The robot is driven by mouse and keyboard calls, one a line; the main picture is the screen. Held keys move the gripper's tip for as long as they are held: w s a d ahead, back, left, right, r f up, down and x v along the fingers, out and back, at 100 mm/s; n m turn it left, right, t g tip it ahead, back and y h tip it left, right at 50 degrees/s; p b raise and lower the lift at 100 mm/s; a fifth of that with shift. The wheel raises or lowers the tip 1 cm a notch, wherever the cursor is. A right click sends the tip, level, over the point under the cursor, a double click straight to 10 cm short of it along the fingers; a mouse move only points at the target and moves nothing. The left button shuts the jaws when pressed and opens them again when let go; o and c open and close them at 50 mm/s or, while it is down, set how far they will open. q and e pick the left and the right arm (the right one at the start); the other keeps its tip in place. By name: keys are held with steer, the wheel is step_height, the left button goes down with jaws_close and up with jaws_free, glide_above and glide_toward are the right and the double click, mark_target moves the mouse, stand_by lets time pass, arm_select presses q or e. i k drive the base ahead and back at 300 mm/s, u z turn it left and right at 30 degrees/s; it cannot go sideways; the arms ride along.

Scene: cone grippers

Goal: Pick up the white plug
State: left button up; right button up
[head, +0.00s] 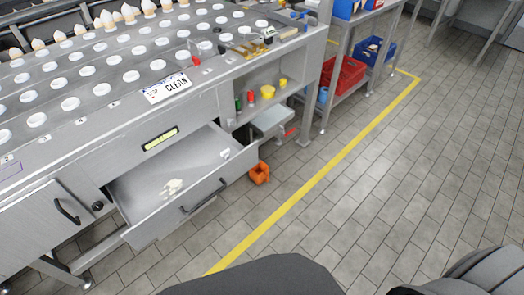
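Many round white plugs or caps (130,76) sit in rows across the grey metal worktop. I cannot tell from this view which one the task names. A small white piece (225,153) lies near the right inner end of the open drawer (150,226), and a cream-coloured patch or scrap (172,187) lies on its floor. Neither of my grippers shows in the head view, so I cannot see what they hold.
The drawer juts out from the bench front. A white "CLEAN" sign (167,88) lies on the worktop. An orange object (259,172) is on the floor beside the drawer. Red (343,80) and blue bins stand on a rack behind. The tiled floor right of the yellow line (300,192) is clear.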

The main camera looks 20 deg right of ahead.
mark_target(224, 153)
steer(key=z, duration=1.45)
steer(key=i, duration=3.75)
steer(key=u, duration=3.45)
